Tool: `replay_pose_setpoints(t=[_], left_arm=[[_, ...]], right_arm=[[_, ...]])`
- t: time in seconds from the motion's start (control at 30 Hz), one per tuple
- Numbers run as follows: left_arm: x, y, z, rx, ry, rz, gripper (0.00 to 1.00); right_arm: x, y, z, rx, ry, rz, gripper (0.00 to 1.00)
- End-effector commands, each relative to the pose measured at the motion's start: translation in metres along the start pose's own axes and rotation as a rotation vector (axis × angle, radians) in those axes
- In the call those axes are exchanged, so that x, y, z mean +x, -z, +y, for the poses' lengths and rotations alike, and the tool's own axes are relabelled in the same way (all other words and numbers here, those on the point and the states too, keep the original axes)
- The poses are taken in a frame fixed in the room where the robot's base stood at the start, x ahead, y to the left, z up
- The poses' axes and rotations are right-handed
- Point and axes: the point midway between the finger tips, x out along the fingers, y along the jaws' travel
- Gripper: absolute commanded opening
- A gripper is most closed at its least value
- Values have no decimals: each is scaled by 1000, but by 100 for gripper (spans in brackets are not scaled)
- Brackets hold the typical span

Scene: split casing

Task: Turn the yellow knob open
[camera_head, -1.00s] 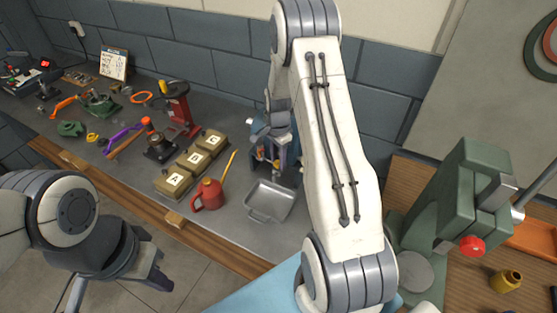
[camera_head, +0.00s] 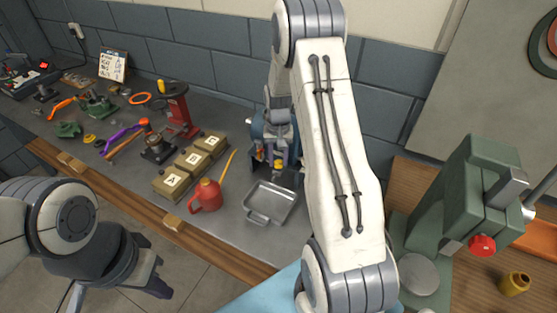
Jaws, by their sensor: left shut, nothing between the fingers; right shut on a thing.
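A blue device (camera_head: 259,131) stands at the back of the grey bench, left of my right arm. A small yellow part (camera_head: 279,163), which looks like the yellow knob, shows at its front. My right gripper (camera_head: 280,157) points down there and is shut on what appears to be this knob. The fingers and wrist cover much of the device, so the knob's exact angle is hard to tell. My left gripper (camera_head: 160,287) is shut and empty, low at the left, over the floor in front of the bench.
A grey metal tray (camera_head: 258,218) lies in front of the device. A red oil can (camera_head: 206,195) with a long yellow spout and lettered boxes (camera_head: 172,181) stand left of it. A green press (camera_head: 468,200) stands at the right. Several tools lie at the far left.

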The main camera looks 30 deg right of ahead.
Motion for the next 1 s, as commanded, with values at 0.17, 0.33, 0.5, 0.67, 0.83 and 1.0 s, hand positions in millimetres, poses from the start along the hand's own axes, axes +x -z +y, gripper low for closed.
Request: replay_pose_setpoints(t=[0.17,0.33,0.5,0.67,0.83,1.0], left_arm=[[4,0,0,-1,0,0,0],[5,0,0,-1,0,0,0],[6,0,0,-1,0,0,0],[7,0,0,-1,0,0,0],[7,0,0,-1,0,0,0],[7,0,0,-1,0,0,0]], right_arm=[[-1,1,0,-141,0,3,0],[-1,1,0,-247,0,3,0],[-1,1,0,-318,0,4,0],[-2,1,0,-355,0,4,0],[-2,2,0,-368,0,5,0],[-2,2,0,-369,0,5,0]])
